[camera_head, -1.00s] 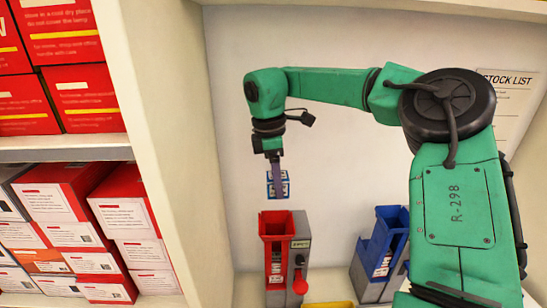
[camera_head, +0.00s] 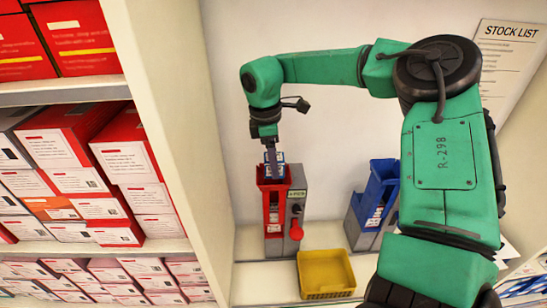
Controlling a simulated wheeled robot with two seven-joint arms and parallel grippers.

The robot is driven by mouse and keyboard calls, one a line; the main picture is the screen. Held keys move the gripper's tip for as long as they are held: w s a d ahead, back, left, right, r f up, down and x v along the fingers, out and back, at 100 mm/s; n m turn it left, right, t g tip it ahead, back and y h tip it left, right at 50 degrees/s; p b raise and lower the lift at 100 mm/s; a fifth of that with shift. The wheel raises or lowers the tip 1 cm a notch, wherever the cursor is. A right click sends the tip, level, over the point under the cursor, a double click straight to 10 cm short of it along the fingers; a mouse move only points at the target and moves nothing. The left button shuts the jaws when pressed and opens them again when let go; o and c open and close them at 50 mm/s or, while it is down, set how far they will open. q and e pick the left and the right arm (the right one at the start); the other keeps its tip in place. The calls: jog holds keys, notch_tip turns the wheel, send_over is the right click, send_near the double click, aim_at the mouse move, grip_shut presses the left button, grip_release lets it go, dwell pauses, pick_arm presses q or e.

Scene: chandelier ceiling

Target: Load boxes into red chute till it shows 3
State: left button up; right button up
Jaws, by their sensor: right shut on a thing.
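The red chute (camera_head: 273,212) stands on the counter against the back wall, on a grey machine with a red lever (camera_head: 296,230) and a small display (camera_head: 297,194) whose figure is too small to read. My right gripper (camera_head: 271,165) points down over the chute's open top. It is shut on a small blue and white box (camera_head: 277,159), which is at the mouth of the chute. The gripper partly hides the box, and I cannot tell how far inside it is. My left gripper is not in view.
A blue chute (camera_head: 378,190) on a similar grey machine stands to the right. A yellow bin (camera_head: 326,272) lies in front between them. Shelves (camera_head: 75,250) with many red and white boxes fill the left. A stock list (camera_head: 505,60) hangs at the upper right.

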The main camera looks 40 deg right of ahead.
jog(key=shift+w+d+f, duration=0.15)
jog(key=shift+w, duration=0.1)
jog(key=shift+s+f+b, duration=0.15)
jog(key=shift+f+b, duration=0.15)
jog(key=shift+b, duration=0.1)
jog(key=shift+f+b, duration=0.9)
jog(key=shift+b, duration=0.05)
jog(key=o, duration=1.4)
jog(key=shift+o, duration=0.2)
